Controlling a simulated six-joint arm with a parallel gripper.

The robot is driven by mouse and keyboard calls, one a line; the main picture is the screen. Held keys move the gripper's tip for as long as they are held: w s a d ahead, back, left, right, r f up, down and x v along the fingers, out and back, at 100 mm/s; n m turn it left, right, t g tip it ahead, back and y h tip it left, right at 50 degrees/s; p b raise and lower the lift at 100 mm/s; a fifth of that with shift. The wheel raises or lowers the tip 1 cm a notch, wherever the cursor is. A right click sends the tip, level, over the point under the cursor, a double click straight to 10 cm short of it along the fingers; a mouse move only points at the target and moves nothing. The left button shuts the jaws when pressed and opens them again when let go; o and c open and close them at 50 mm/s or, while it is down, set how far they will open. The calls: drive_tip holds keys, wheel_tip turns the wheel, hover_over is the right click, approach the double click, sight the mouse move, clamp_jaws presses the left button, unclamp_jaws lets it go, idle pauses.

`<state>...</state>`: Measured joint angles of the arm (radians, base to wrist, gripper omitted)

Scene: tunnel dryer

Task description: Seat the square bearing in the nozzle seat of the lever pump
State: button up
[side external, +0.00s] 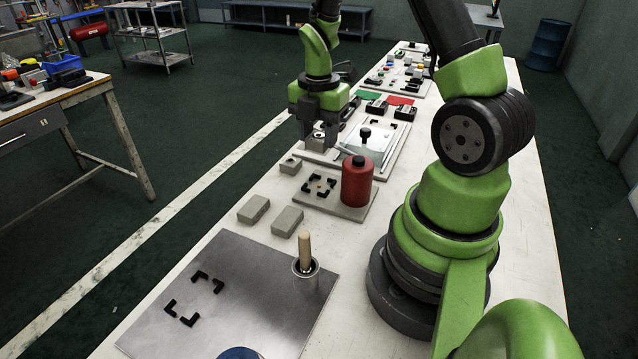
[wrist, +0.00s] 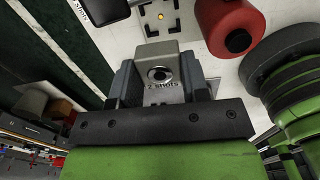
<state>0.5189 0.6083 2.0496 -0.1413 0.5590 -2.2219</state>
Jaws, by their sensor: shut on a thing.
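My gripper (side external: 320,140) points down above the white table and is shut on a grey square block with a round dark hole, the square bearing (wrist: 161,66). In the side view the bearing shows only partly between the jaws. A grey base plate (side external: 352,208) nearer the side camera carries a red cylinder (side external: 357,181) and black corner brackets (side external: 319,185) around a square space. The brackets (wrist: 160,17) also show beyond the bearing in the wrist view, with the red cylinder (wrist: 229,24) to their right. No label tells which fixture is the lever pump.
A small grey block with a hole (side external: 290,164) and two plain grey blocks (side external: 253,209) (side external: 286,221) lie on the table. A metal plate (side external: 240,310) in front has more brackets and an upright wooden handle (side external: 305,250). A board with a black knob (side external: 365,133) stands behind.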

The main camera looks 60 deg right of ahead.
sight(319, 186)
wheel_tip(319, 186, down, 10)
drive_tip(key=shift+r, duration=0.2)
idle(0.3)
drive_tip(key=o, duration=1.1)
drive_tip(key=shift+f, duration=0.1)
drive_tip(key=shift+c, duration=0.2)
